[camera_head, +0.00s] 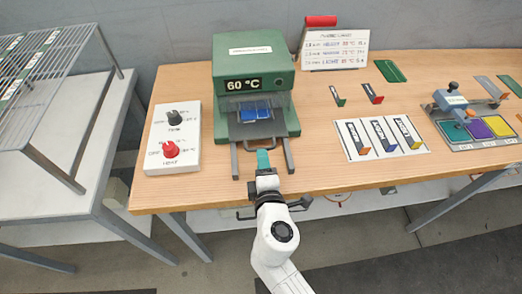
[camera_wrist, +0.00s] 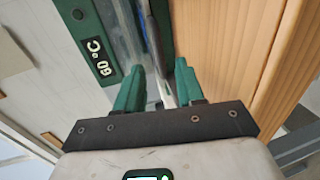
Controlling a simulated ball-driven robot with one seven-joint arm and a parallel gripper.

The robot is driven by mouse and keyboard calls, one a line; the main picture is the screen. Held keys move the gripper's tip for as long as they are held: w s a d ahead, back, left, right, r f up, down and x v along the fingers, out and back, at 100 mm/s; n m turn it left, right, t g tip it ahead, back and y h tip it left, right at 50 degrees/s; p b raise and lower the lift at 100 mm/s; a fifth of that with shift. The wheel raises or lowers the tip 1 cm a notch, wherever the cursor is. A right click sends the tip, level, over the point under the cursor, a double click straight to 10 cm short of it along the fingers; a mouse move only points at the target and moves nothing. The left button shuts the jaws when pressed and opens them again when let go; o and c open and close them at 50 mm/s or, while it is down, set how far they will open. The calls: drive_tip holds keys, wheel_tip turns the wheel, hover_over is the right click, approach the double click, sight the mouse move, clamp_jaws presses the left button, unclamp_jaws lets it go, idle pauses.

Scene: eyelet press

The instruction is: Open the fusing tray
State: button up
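The fusing press (camera_head: 250,60) is a green box on the wooden bench, its display reading 60 °C. Its grey tray (camera_head: 255,131) shows at the front opening between two dark rails, with a blue piece (camera_head: 255,113) on it under a clear front cover. My gripper (camera_head: 263,158) is just in front of the tray's front edge and hides part of it. In the wrist view, the teal fingers (camera_wrist: 158,80) stand apart, with grey bar-like parts of the press front seen between and beyond them. Contact with the tray cannot be told.
A white control panel (camera_head: 172,138) with a black and a red knob lies left of the press. Right of it are a card with several coloured strips (camera_head: 383,138) and a hand tool on a colour tray (camera_head: 475,128). A wire rack (camera_head: 40,80) stands far left.

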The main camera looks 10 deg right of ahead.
drive_tip(key=shift+x, duration=2.3)
clamp_jaws()
